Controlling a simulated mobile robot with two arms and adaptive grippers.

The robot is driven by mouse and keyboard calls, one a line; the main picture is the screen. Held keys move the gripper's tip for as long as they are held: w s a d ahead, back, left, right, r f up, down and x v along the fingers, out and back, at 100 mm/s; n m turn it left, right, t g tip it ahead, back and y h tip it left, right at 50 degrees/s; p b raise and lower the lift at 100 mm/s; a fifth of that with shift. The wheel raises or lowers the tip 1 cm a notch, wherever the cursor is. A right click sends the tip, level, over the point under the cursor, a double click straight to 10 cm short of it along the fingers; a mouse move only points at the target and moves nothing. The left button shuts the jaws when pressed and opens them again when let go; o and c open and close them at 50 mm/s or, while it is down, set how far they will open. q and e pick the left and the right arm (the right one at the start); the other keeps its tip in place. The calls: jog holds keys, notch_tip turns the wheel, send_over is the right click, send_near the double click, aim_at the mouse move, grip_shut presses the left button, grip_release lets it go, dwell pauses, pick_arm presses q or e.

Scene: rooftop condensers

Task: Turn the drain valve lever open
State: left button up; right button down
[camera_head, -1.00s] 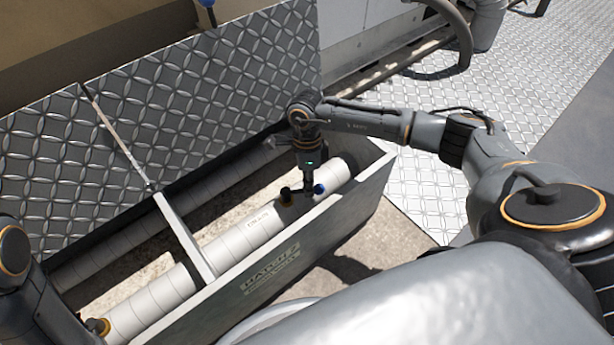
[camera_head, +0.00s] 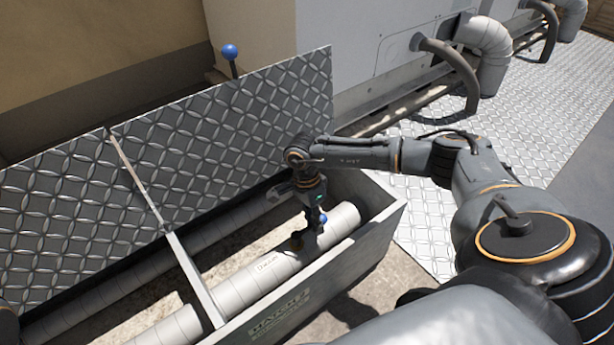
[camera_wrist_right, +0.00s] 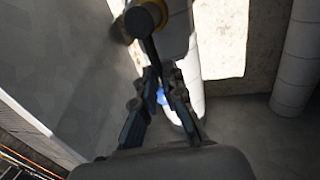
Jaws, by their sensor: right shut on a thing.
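The drain valve (camera_head: 297,240) sits on a pale wrapped pipe (camera_head: 268,270) inside an open metal trough. Its lever is short and dark with a blue ball knob (camera_head: 323,218) at its end, and it points roughly along the pipe toward the far right. My right gripper (camera_head: 318,213) reaches down into the trough and is shut on the lever near the knob. My left gripper is out of view.
The trough's front wall (camera_head: 345,275) stands close beside the gripper. Raised diamond-plate lids (camera_head: 230,130) stand behind it, and a crossbar (camera_head: 195,275) spans it. Another blue-knobbed lever (camera_head: 229,52) rises behind the lids. Condenser ducts (camera_head: 480,55) are at upper right.

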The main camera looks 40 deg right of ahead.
jog(key=shift+w, duration=0.1)
jog(key=c, duration=1.4)
grip_release()
jog(key=r, duration=0.4)
jog(key=w+r, duration=0.1)
jog(key=r, duration=0.3)
jog(key=w+r, duration=0.1)
jog(key=r, duration=0.2)
jog(key=shift+w+r, duration=0.15)
jog(key=shift+r, duration=0.25)
